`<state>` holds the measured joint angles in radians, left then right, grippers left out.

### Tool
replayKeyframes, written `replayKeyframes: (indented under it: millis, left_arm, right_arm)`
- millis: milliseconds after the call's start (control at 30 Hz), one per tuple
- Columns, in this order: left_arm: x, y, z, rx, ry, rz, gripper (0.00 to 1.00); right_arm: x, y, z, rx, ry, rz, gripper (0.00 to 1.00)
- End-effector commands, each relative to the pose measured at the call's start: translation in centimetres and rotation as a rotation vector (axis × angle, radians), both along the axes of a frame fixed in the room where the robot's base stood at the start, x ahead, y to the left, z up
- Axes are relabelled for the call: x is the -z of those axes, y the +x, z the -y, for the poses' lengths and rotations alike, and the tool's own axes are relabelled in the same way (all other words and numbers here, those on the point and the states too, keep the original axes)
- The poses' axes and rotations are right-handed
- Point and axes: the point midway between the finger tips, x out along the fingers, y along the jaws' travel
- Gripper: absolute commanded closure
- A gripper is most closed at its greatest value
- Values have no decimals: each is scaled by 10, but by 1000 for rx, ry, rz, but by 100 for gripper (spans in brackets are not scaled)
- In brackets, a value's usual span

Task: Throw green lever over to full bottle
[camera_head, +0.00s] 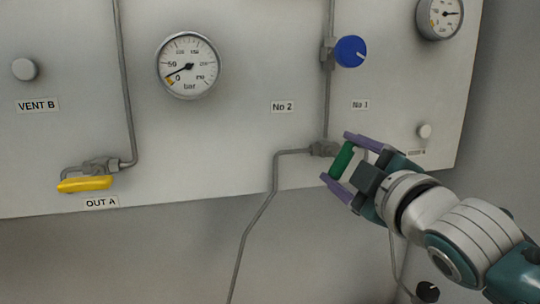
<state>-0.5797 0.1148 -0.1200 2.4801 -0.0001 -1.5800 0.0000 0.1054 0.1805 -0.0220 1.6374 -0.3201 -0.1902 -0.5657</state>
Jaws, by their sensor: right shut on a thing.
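The green lever (342,160) is on the lower right of the panel, beside a pipe fitting (323,149). It stands tilted, its upper end leaning right. My right gripper (340,157) reaches in from the lower right, with one purple finger above the lever and one below it. It is shut on the green lever. Where the lever joins its valve is partly hidden by the gripper. No bottle shows in the view. My left gripper is not in view.
The pale panel (230,130) carries a blue knob (350,51), a pressure gauge (188,66), a second gauge (439,14) and a yellow lever (85,184) above the OUT A label. Thin pipes run down the panel. A black knob (428,291) is below right.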

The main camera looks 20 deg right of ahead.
Motion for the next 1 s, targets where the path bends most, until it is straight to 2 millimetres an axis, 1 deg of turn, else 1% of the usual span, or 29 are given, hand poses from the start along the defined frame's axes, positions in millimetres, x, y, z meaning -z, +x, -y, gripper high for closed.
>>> replayKeyframes:
  millis: [200, 433, 633, 1000]
  left_arm:
    - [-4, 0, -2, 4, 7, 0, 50]
    - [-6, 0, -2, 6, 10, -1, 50]
    - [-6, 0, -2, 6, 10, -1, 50]
    - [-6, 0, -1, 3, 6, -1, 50]
  right_arm:
    - [-2, 0, 0, 0, 152, 11, 76]
    - [-1, 0, 0, 0, 251, 16, 76]
    - [-1, 0, 0, 0, 286, 18, 76]
    - [-1, 0, 0, -1, 296, 19, 76]
